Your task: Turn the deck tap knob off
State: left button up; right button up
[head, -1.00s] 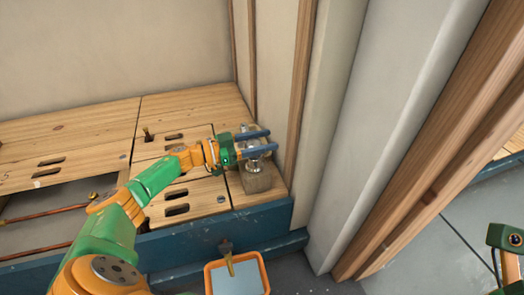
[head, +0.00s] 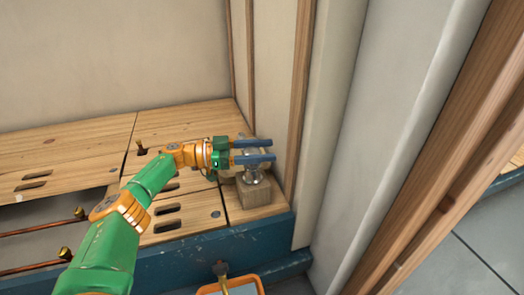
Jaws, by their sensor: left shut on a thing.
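The deck tap (head: 254,174) is a small silvery fitting on a wooden block (head: 258,190) at the right end of the wooden deck. My left gripper (head: 262,150) reaches in from the left, with its two blue fingers around the top of the tap. The fingers are shut on the knob, which they mostly hide; its turn angle cannot be read.
The wooden deck (head: 70,150) has slots and an open bay at left with copper pipes (head: 40,228). A blue beam (head: 190,245) runs along its front. A wall post (head: 298,110) stands close right of the tap. An orange-rimmed tray (head: 232,287) is below.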

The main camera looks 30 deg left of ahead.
pick_arm(q)
jog(key=o, duration=1.4)
jog(key=shift+d, duration=0.1)
jog(key=v, duration=0.7)
jog(key=shift+p, duration=0.3)
